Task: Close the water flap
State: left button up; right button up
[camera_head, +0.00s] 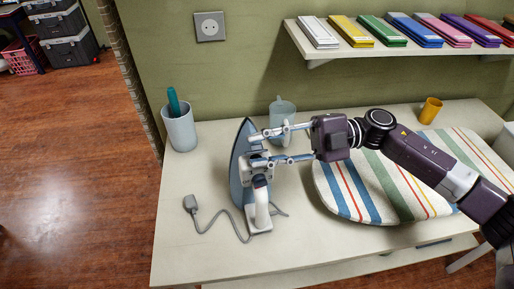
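A blue, grey and white iron (258,212) stands on its heel on the pale table, its blue soleplate facing left and its tip pointing up. Its grey cord and plug (191,204) lie to its left. My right gripper (254,150) reaches in from the right to the upper part of the iron. Its two fingers are apart, with nothing seen held between them. I cannot tell whether they touch the iron. The water flap is too small and partly covered by the fingers, so its position is unclear. My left gripper is not in view.
A striped ironing board (345,190) lies on the table (190,255) under my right arm. A clear cup (283,107) stands behind the gripper. A pale container (181,132) is at the back left, an orange cup (430,110) at the back right. A shelf (345,53) holds folders above.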

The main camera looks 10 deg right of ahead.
jog(key=d, duration=1)
jog(key=shift+w+d, duration=0.3)
jog(key=shift+w, duration=0.1)
